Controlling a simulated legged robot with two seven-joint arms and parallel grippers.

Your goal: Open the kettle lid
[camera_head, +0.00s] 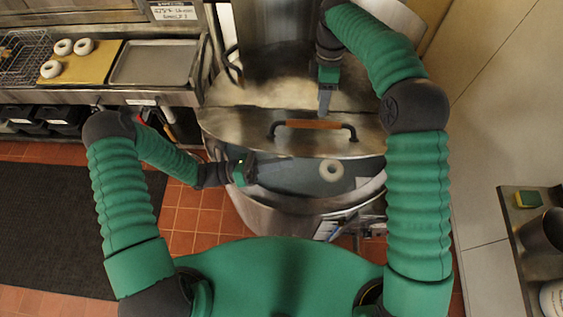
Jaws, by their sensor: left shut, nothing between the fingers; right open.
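The large metal kettle (290,217) stands in front of me. Its lid (235,122) covers the back part of the opening, and the front part is uncovered. A wooden bar handle (313,124) with dark ends is on the lid. A bagel (332,171) lies in the liquid in the open front part. My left gripper (240,169) is shut and empty at the kettle's left rim, below the lid's front edge. My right gripper (325,103) points down just behind the handle, apart from it as far as I can see. Its finger gap is hard to make out.
At the left, a counter holds a yellow board (84,69) with several bagels, a metal tray (155,63) and a wire basket (24,58). A dark mat (62,225) lies on the tiled floor. A shelf (519,227) with a sponge (529,199) stands at the right.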

